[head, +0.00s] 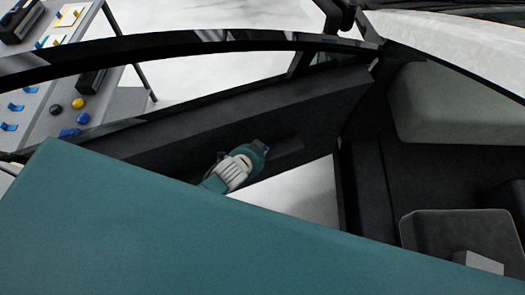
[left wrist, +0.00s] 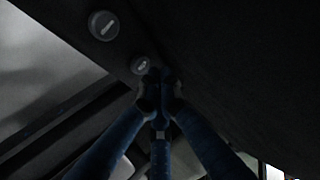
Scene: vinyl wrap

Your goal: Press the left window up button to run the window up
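Two round dark buttons with pale marks sit on the dark door panel in the left wrist view: one at upper left, the first button (left wrist: 104,25), and a second button (left wrist: 140,64) closer to my fingers. I cannot tell from the marks which is the up button. My left gripper (left wrist: 158,80) has its blue fingers drawn together, the tips just below and right of the second button; whether they touch it is unclear. In the head view my left gripper (head: 260,148) is against the inner door panel (head: 315,105), and the buttons are hidden there. My right gripper is not in view.
A curved dark window frame (head: 190,42) crosses above the door panel. A grey dashboard part (head: 455,105) and a grey padded block (head: 455,232) are at right. Outside at left is a table (head: 40,125) with tools. My own teal body covers the lower left.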

